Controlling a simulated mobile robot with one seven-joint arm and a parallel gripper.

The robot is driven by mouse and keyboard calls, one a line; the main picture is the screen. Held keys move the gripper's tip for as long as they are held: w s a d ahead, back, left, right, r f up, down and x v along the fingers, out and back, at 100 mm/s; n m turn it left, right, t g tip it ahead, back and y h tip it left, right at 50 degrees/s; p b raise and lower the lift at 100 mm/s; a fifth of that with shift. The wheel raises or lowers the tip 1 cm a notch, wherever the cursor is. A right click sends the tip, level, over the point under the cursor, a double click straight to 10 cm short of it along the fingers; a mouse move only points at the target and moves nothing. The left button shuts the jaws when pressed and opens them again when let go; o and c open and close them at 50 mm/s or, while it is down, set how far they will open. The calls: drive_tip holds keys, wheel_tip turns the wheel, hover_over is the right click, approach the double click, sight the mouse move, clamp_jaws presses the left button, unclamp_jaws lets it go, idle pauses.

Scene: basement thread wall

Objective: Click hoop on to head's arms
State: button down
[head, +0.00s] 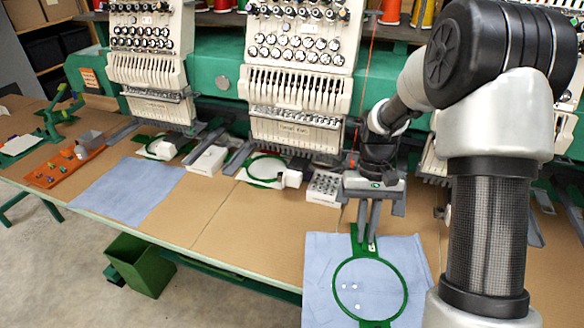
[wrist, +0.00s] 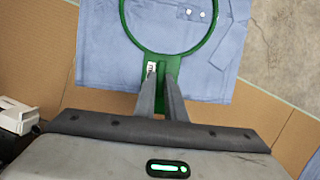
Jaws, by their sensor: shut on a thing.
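A green round hoop (head: 338,296) with light blue cloth (head: 318,262) stretched in it is in front of me at the lower right of the head view. My gripper (head: 367,243) is shut on the hoop's green bracket. In the wrist view the gripper's fingers (wrist: 165,95) pinch the bracket and the hoop (wrist: 127,30) reaches away from them. The cloth hangs around the hoop past the table's front edge. The embroidery head (head: 300,90) in the middle stands behind. Its arms (head: 238,158) are partly in view at its left. My arm hides the area at right.
A white box of small parts (head: 323,188) stands left of my gripper. Another hoop (head: 266,168) lies by the middle head. A flat blue cloth (head: 128,190) and an orange tray (head: 62,168) lie at left. The table's middle (head: 225,215) is clear. A green bin (head: 140,265) stands below.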

drive_tip(key=shift+r, duration=0.1)
wheel_tip(320, 180, up, 5)
drive_tip(key=p, duration=0.5)
drive_tip(key=shift+r, duration=0.1)
drive_tip(key=shift+f, duration=0.2)
drive_tip(key=shift+a, duration=0.1)
